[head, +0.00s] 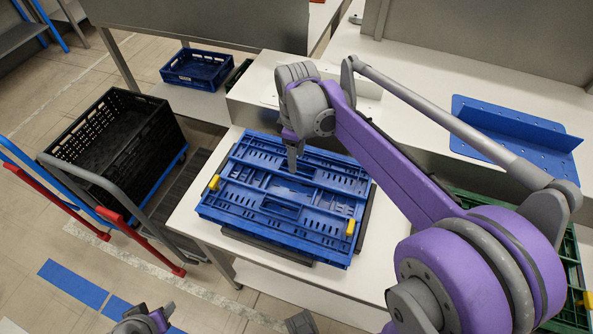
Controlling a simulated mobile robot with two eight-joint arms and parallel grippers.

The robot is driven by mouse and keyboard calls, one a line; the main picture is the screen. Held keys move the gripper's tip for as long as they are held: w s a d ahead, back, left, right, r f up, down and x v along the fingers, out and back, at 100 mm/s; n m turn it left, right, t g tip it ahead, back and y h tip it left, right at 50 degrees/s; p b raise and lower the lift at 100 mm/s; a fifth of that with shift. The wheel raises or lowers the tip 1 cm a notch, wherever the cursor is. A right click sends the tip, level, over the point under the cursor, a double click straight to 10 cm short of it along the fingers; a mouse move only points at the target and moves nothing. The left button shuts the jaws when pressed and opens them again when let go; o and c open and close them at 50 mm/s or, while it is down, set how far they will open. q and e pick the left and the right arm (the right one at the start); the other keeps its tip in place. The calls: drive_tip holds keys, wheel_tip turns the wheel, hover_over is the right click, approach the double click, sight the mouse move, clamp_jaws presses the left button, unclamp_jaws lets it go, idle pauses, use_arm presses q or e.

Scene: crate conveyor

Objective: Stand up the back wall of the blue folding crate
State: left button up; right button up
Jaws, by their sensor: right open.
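The blue folding crate (228,209) lies folded flat, its slotted wall panels stacked low inside the rim. It has a yellow latch (214,183) at its left end and another yellow latch (350,227) at its right end. My right gripper (292,161) points down over the back part of the crate, near the back wall panel. It is open, with nothing seen between its fingers; I cannot tell whether the tips touch the panel. The gripper and arm hide part of the crate's back edge.
The crate rests on a dark base on a white table (196,225). A raised white ledge (245,100) stands behind it. A black crate (118,135) sits on a cart at left. Another blue crate (197,72) is at the back; a blue bracket (515,130) lies at right.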

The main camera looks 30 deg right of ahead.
sight(296, 174)
wheel_tip(296, 174, down, 6)
drive_tip(key=shift+f+b, duration=0.2)
drive_tip(key=shift+b, duration=0.1)
clamp_jaws()
